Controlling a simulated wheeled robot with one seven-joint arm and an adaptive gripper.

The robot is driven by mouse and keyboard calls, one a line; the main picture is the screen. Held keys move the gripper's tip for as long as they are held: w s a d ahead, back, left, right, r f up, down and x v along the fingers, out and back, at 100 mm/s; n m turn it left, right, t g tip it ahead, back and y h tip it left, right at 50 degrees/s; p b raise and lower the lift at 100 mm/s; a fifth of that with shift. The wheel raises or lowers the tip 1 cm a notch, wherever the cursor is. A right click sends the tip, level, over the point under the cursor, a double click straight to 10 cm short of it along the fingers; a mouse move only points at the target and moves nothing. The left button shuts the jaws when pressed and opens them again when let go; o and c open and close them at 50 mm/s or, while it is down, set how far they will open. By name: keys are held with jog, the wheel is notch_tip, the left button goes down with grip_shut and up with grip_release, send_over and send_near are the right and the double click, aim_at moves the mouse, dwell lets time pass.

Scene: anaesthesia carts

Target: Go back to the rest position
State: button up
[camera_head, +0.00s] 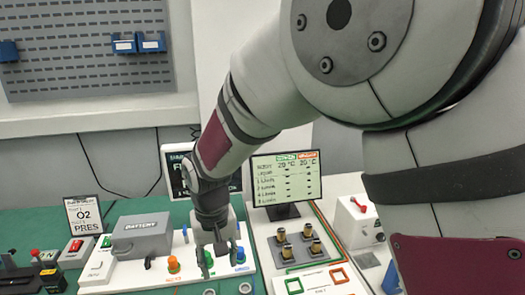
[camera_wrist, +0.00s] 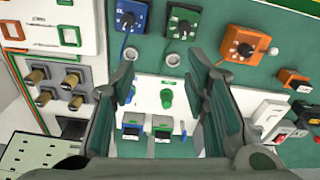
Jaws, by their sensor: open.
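My gripper (camera_head: 220,262) hangs down from my arm over the white panel (camera_head: 150,273) in the head view. In the wrist view, the two dark fingers of my gripper (camera_wrist: 163,73) stand wide apart with nothing held between them. A green knob (camera_wrist: 167,98) on the white panel shows in the gap, and blue and green connectors (camera_wrist: 131,131) lie below it. The fingers look apart from the knob, but the exact height above the panel is hard to tell.
A grey box (camera_head: 141,236) and an orange knob (camera_head: 173,264) are left of my gripper. A monitor (camera_head: 286,180) and several brass cylinders (camera_head: 280,236) are to its right. An O2 sign (camera_head: 82,214) stands at left. A pegboard (camera_head: 85,50) hangs behind.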

jog(key=s+d+r+m+t+y, duration=0.1)
jog(key=s+d+r, duration=0.1)
jog(key=d+r, duration=0.65)
jog(key=s+d+r+m+t, duration=0.1)
jog(key=s+d+r, duration=0.1)
jog(key=d+r, duration=0.65)
jog(key=s+d+r+m+t+h, duration=0.1)
jog(key=s+d+m+t, duration=0.1)
jog(key=s+d, duration=1)
jog(key=shift+s+d+r+t, duration=0.3)
jog(key=shift+s+d+t, duration=0.05)
jog(key=shift+d+t, duration=0.15)
